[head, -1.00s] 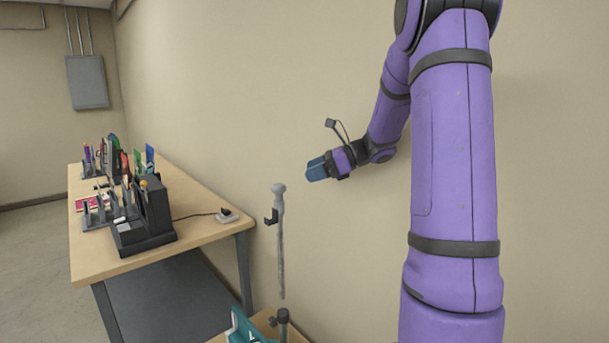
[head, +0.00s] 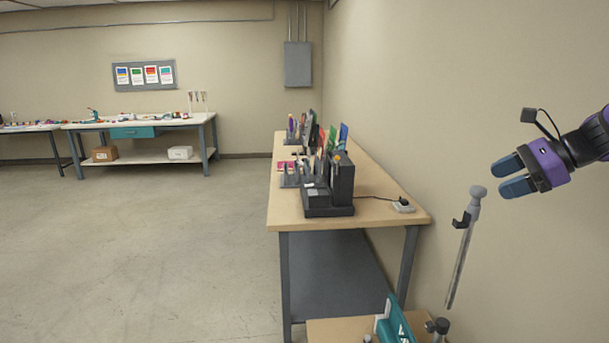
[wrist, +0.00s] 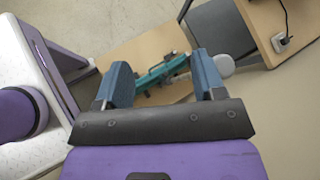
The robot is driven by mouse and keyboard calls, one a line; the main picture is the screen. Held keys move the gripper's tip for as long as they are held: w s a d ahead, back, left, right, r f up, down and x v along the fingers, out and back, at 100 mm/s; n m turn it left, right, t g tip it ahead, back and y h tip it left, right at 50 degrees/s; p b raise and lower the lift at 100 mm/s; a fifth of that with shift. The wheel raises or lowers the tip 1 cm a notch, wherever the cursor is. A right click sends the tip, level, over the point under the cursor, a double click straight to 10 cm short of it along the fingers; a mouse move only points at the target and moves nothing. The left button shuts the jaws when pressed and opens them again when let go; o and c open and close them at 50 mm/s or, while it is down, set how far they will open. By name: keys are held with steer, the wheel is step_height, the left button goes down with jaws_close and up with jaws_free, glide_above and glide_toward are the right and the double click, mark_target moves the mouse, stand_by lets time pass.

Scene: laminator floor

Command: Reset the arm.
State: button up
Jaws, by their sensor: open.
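My gripper (head: 512,177) is at the right of the head view, held up in the air in front of the beige wall. Its two blue fingers are apart with nothing between them. In the wrist view my gripper (wrist: 160,85) also shows open, its fingers above a small wooden surface with a teal item (wrist: 160,72) on it, which lies below and beyond the fingertips. My purple arm reaches in from the right edge; most of it is out of the head view.
A grey rod with a rounded top (head: 476,192) stands just left of my gripper. A wooden table (head: 380,205) with a black machine (head: 342,185) and holders is against the wall. A workbench (head: 140,123) stands at the back. The floor (head: 150,250) at left is clear.

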steer(key=s+a+r+n+g+h, duration=0.2)
steer(key=s+a+n+g+h, duration=0.15)
steer(key=s+a+n, duration=0.65)
steer(key=s+a+n+t+h, duration=0.2)
steer(key=s+n+h, duration=0.3)
steer(key=s+n, duration=0.5)
steer(key=s+t, duration=0.1)
steer(key=s, duration=0.2)
steer(key=shift+s+a+f+n, duration=0.15)
steer(key=shift+a+f+n, duration=0.1)
steer(key=shift+a+n, duration=0.15)
steer(key=shift+c, duration=0.4)
stand_by(1.4)
